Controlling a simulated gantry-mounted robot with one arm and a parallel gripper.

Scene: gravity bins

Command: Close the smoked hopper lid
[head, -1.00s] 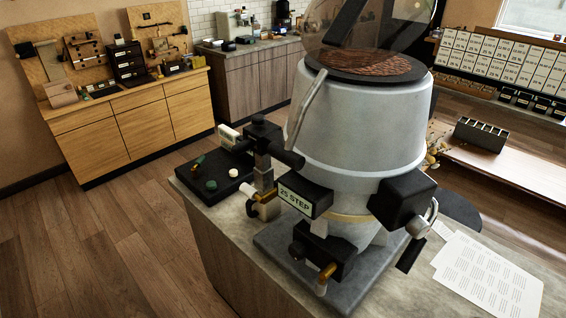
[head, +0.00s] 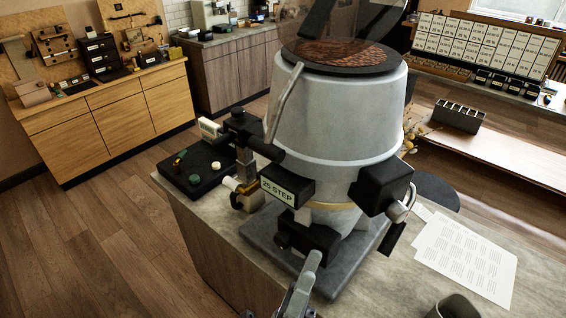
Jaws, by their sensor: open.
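The smoked hopper lid (head: 345,24) is a see-through dark cover standing raised at the top of the head view. Its upper part is cut off by the picture edge. Below it, the large grey hopper (head: 335,125) has an open top with a dark rim (head: 342,68) and reddish-brown contents. My gripper (head: 304,278), grey metal, shows only partly at the bottom centre, in front of the machine's base and well below the lid. It is open and apart from the lid. Nothing shows held in it.
A pale slanted bar (head: 284,103) runs along the hopper's left side. The black block labelled "25 STEP" (head: 286,187) and another black block (head: 381,186) jut out in front. A black tray (head: 196,170), printed sheets (head: 465,255) and a grey container (head: 455,306) are on the counter.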

